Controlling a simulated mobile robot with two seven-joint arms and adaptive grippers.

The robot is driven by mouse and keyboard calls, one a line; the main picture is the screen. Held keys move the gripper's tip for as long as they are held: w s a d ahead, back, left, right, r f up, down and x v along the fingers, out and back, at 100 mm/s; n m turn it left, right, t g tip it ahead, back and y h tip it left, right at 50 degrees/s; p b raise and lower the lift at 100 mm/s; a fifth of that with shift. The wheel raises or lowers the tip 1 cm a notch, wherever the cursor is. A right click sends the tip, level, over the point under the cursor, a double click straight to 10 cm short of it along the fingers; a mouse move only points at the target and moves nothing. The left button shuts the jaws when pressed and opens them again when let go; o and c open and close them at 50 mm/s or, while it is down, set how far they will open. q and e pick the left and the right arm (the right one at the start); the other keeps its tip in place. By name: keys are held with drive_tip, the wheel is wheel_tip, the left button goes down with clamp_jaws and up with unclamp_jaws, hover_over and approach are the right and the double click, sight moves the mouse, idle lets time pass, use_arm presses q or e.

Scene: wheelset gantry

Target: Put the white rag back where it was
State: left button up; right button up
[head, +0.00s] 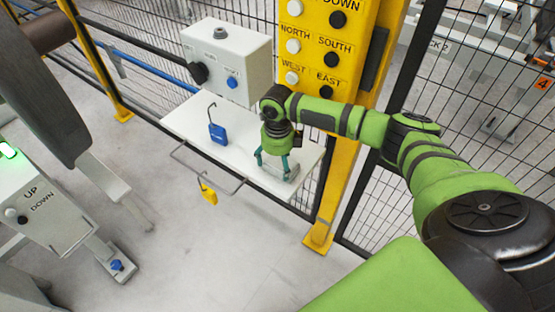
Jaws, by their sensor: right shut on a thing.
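The white rag (278,174) looks like a pale grey-white folded piece at the right end of the white shelf (185,123). My right gripper (272,166) points down over it, with teal fingers on both sides, shut on the rag. The rag is at or just above the shelf surface; I cannot tell if it bears on it. The gripper hides part of it. My left gripper is not in view.
A yellow padlock (208,193) hangs from the front rail (184,165). A grey control box (220,50) and a yellow button post (345,190) stand behind. Mid-shelf is clear.

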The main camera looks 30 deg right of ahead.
sight(277, 165)
drive_tip(key=o, duration=1)
wheel_tip(277, 165, up, 12)
drive_tip(key=b, duration=0.1)
drive_tip(key=shift+a, duration=0.1)
